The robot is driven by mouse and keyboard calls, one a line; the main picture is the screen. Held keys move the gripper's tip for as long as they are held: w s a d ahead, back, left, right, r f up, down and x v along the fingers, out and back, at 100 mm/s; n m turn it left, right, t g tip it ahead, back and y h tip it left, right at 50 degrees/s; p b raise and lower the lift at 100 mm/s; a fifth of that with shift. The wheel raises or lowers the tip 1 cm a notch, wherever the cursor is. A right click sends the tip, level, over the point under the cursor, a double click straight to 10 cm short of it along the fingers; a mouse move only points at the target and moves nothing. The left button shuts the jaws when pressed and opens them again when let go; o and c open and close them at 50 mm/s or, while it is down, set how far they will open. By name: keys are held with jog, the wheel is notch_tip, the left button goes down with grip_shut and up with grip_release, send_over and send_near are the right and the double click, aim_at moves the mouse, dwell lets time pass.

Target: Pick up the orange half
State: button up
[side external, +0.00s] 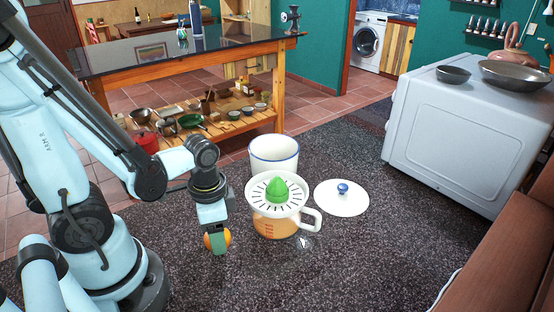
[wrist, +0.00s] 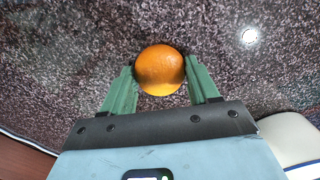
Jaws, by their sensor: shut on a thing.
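The orange half (side external: 217,241) is between the green fingers of my gripper (side external: 218,245), left of the juicer in the side view. In the wrist view the orange half (wrist: 160,69) shows its rounded peel side, with a green finger on each side of it at my gripper (wrist: 162,84). My gripper is shut on it. One finger covers part of the orange in the side view. I cannot tell whether it is clear of the dark speckled surface.
A juicer (side external: 275,212) with a green cone stands just right of my gripper. A white pot (side external: 273,155) with a blue rim is behind it, and a white lid (side external: 342,197) lies to the right. A small clear glass object (side external: 304,243) sits in front.

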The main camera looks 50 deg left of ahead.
jog(key=shift+r, duration=0.15)
jog(key=shift+r, duration=1.3)
jog(key=s+d+r, duration=0.5)
jog(key=d+r, duration=0.3)
jog(key=d, duration=0.2)
jog(key=w+a+r+n, duration=0.3)
jog(key=w+r, duration=0.2)
jog(key=w, duration=0.4)
jog(key=w+a+r+n, duration=0.3)
jog(key=w+a+r, duration=0.15)
jog(key=w, duration=0.45)
jog(key=shift+w+d+f, duration=0.1)
jog(key=shift+d+f, duration=0.05)
jog(key=shift+f, duration=0.65)
jog(key=shift+d+f, duration=0.2)
jog(key=shift+f, duration=0.65)
jog(key=shift+w+d+f, duration=0.1)
jog(key=shift+d+f, duration=0.05)
jog(key=shift+f, duration=0.65)
jog(key=shift+f, duration=1.15)
